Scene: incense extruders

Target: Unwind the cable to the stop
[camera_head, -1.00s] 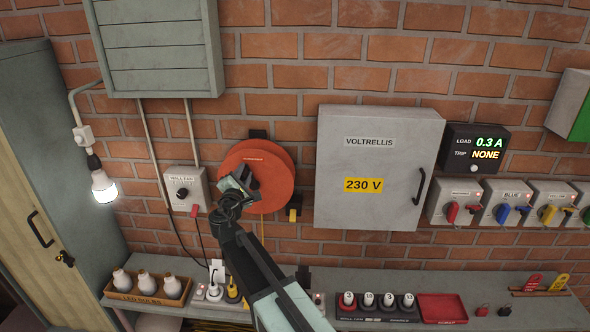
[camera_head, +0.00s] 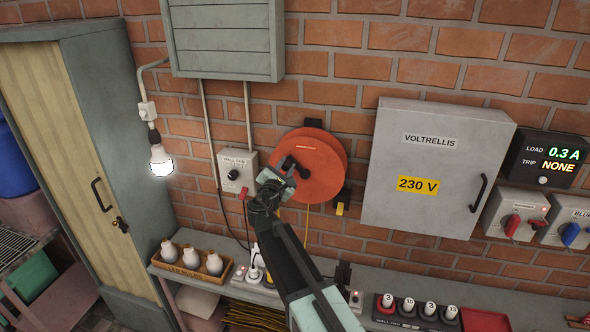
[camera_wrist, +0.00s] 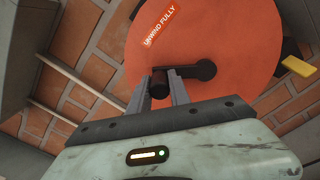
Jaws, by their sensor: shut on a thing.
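The orange-red cable reel (camera_head: 325,176) hangs on the brick wall left of the grey panel box. It carries a label reading "UNWIND FULLY" in the wrist view (camera_wrist: 238,62). Its black crank arm (camera_wrist: 200,70) ends in a dark knob (camera_wrist: 160,84) at the left of the hub. My gripper (camera_head: 284,172) is at the reel's left side, its two fingers (camera_wrist: 162,98) shut on this knob. A yellow cable (camera_head: 307,222) runs down from the reel toward the bench. How much cable is still wound is hidden.
A yellow-tipped block (camera_head: 340,208) sits on the wall just right of the reel. The 230 V box (camera_head: 455,130) is further right. A fan switch box (camera_head: 235,172) and lit bulb (camera_head: 160,158) are left. The bench (camera_head: 362,268) below holds bulbs, plugs and fuses.

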